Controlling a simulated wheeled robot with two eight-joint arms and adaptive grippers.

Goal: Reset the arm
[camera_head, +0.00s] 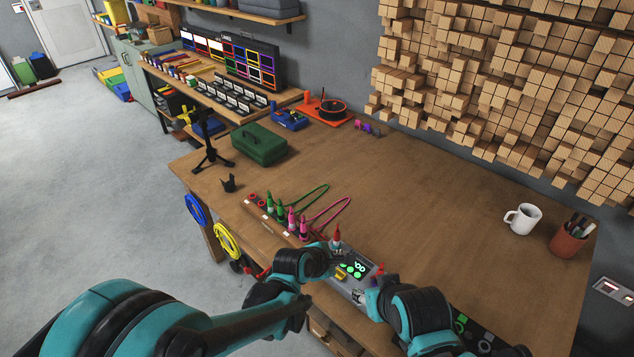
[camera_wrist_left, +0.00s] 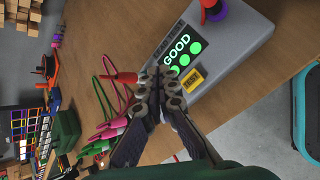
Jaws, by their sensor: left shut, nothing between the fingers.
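A grey tester box (camera_head: 345,282) sits at the table's front edge, partly hidden by my arms. Its screen reads "GOOD" above green lights in the left wrist view (camera_wrist_left: 182,50). My left gripper (camera_head: 338,254) is over the left end of the box. In the left wrist view its fingers (camera_wrist_left: 163,80) are together and hold nothing. A red-tipped connector (camera_head: 336,238) shows just beyond the fingers; whether it touches them I cannot tell. My right arm bends in over the box's right end; its gripper (camera_head: 360,294) is small and partly hidden, so its fingers are unclear.
A rack of green and pink connectors (camera_head: 290,217) with looped cables stands left of the box. A green case (camera_head: 259,144), a black stand (camera_head: 210,150), a white mug (camera_head: 522,218) and a pen cup (camera_head: 569,237) stand farther off. The middle of the table (camera_head: 420,190) is clear.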

